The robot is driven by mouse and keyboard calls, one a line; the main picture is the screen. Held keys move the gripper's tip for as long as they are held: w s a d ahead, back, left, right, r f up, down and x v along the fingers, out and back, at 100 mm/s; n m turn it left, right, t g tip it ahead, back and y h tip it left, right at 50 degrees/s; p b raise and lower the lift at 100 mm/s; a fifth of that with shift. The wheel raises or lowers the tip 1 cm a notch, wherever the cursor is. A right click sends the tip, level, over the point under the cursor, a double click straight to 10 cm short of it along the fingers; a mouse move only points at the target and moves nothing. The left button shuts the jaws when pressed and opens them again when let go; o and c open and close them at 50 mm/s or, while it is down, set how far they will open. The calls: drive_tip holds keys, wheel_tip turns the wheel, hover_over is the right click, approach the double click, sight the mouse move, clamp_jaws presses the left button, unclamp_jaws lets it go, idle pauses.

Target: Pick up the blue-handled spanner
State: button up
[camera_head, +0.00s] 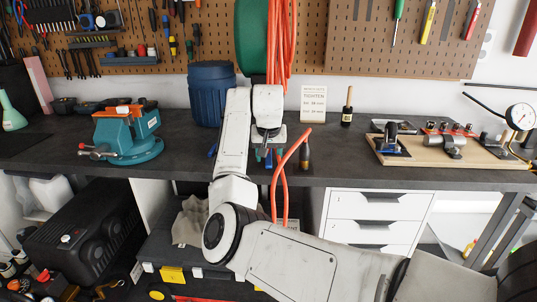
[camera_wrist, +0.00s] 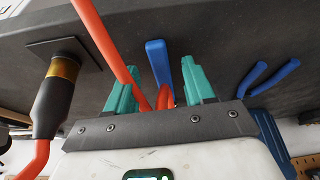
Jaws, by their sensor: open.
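A flat blue handle (camera_wrist: 157,52), which looks like the blue-handled spanner, lies on the dark bench top. Its far end shows between the fingertips in the wrist view; the rest is hidden behind my gripper and an orange hose. My gripper (camera_wrist: 160,72) has two teal fingers, spread apart on either side of the handle. Whether the fingers are level with the handle or above it I cannot tell. In the head view my gripper (camera_head: 268,157) is at the bench's front part, below the hose reel, with a small bit of blue between its fingers.
An orange hose (camera_wrist: 104,40) passes close by the left finger to a black nozzle (camera_wrist: 54,98). Blue two-pronged handles (camera_wrist: 272,78) lie to the right in the wrist view. A blue bin (camera_head: 211,95), a teal vise (camera_head: 130,137) and a wooden fixture board (camera_head: 395,158) stand on the bench.

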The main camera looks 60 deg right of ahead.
drive_tip(key=shift+w+d+f, duration=0.15)
drive_tip(key=shift+d+f, duration=0.1)
drive_tip(key=shift+f, duration=0.4)
drive_tip(key=shift+c, duration=0.4)
clamp_jaws()
